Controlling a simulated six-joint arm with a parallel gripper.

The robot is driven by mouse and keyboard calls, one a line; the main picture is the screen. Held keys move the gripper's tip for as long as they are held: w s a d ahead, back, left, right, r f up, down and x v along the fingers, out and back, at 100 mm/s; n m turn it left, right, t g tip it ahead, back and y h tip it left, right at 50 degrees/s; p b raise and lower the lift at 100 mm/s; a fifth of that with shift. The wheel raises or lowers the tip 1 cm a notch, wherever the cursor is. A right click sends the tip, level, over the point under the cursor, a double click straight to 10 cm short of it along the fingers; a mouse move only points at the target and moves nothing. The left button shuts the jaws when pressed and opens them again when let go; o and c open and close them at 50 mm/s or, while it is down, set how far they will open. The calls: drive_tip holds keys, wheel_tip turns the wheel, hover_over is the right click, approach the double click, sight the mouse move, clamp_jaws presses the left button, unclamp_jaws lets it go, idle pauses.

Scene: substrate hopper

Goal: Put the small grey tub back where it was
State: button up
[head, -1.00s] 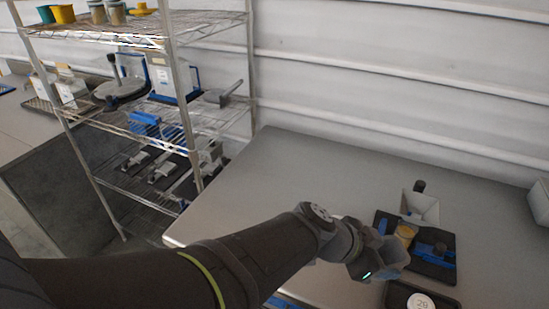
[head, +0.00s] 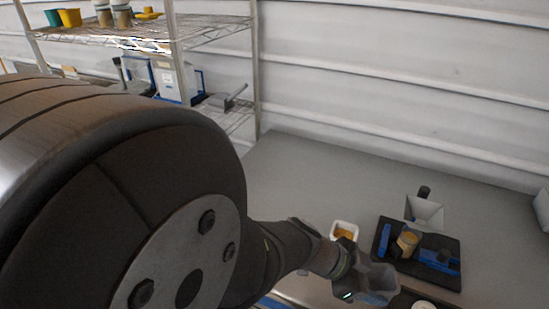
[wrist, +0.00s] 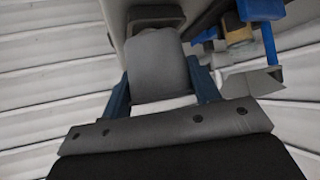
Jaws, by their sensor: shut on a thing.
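The small grey tub (wrist: 160,66) is held between the blue fingers of my gripper (wrist: 162,92) in the wrist view. In the head view the grey tub (head: 378,281) shows at the lower right, at the end of my gripper (head: 352,284), over the bench. The tub appears tilted, and I cannot tell whether it touches the bench. What is inside it is hidden.
A white tub with orange contents (head: 345,227) stands behind my gripper. A round white disc (head: 422,304) is at the lower edge. The bench (head: 310,175) behind is clear.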

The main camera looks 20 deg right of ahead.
drive_tip(key=w+f, duration=0.2)
drive_tip(key=w, duration=0.2)
drive_tip(key=shift+w+d+f, duration=0.15)
drive_tip(key=shift+w+f, duration=0.1)
drive_tip(key=shift+f, duration=2.05)
drive_tip(key=shift+f, duration=0.1)
drive_tip(key=o, duration=0.9)
drive_tip(key=v, duration=1.2)
